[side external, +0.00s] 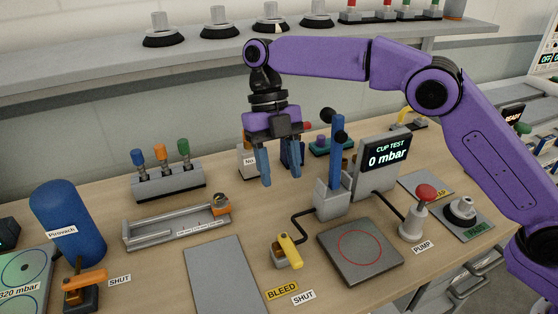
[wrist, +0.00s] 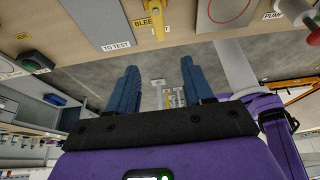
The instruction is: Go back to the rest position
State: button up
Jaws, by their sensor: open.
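My gripper (side external: 280,174) is open and empty, hanging fingers-down above the middle of the bench in the side external view. Its two blue fingers are apart, with nothing between them. It is left of the blue lever (side external: 337,150) and behind the yellow bleed handle (side external: 290,250). In the wrist view the fingers (wrist: 158,82) also show spread, with open space between them. A rest position is not marked in either view.
A plate with a red circle (side external: 345,262) lies at front right, beside the red-topped pump button (side external: 425,192). The cup test display (side external: 387,156) reads 0 mbar. A valve block (side external: 170,185) and blue cylinder (side external: 68,220) stand left. A shelf (side external: 210,58) runs behind.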

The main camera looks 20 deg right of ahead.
jog(key=shift+w+r, duration=0.15)
jog(key=shift+r, duration=0.25)
dwell(0.3)
jog(key=s+d+f+m+t, duration=0.2)
jog(key=s+d+m, duration=0.9)
jog(key=s+d, duration=0.3)
jog(key=s+d+f+m+t, duration=0.2)
jog(key=s+d+m, duration=1)
jog(key=s+d, duration=0.2)
jog(key=shift+s+d+f+m+t, duration=0.3)
jog(key=shift+s+d+f, duration=0.05)
jog(key=shift+s, duration=0.15)
